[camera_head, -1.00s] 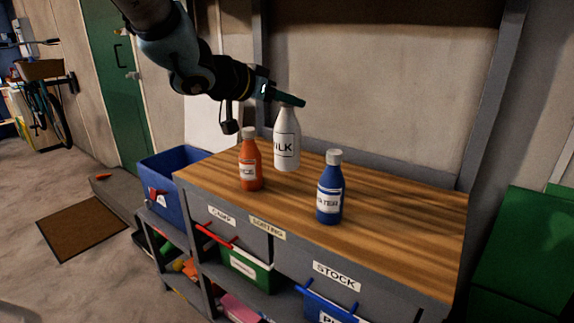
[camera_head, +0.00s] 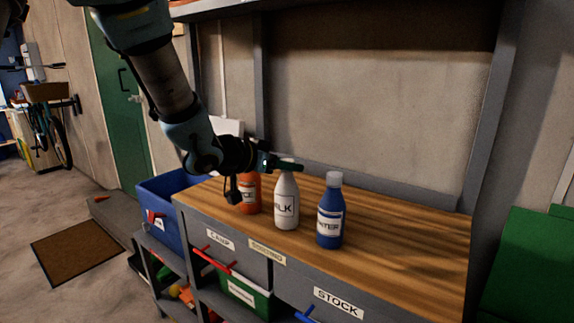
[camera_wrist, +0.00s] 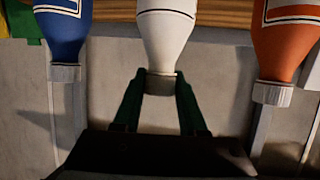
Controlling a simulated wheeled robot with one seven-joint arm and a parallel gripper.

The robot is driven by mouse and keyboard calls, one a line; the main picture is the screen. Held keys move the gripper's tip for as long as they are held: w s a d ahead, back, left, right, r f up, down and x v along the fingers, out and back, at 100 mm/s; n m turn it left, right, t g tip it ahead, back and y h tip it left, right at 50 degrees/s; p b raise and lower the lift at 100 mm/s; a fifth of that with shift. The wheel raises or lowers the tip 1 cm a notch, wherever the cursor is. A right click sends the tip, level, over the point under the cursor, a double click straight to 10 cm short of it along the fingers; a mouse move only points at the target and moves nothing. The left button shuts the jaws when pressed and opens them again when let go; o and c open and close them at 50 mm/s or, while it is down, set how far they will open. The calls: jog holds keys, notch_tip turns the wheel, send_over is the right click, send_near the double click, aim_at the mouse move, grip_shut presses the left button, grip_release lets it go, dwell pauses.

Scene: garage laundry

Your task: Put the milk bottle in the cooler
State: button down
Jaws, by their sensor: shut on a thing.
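The milk bottle (camera_head: 286,205) is white with a "MILK" label and looks upright over the wooden worktop, between the orange and blue bottles. I cannot tell if its base touches the wood. My gripper (camera_head: 289,166) is shut on its capped top, with a finger on each side of the cap in the wrist view (camera_wrist: 161,90). The milk bottle also shows in the wrist view (camera_wrist: 166,35), neck towards the fingers. A blue open box (camera_head: 163,222) left of the worktop, with a red-and-white mark, looks like the cooler; its inside is mostly hidden.
The orange bottle (camera_head: 250,195) stands just left of the milk bottle, partly behind my gripper. The blue water bottle (camera_head: 330,225) stands close on the right. The worktop (camera_head: 410,235) is clear farther right. Drawers and bins sit below. A wall rises behind.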

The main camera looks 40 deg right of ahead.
jog(key=shift+f, duration=0.15)
jog(key=shift+c, duration=2.3)
grip_release()
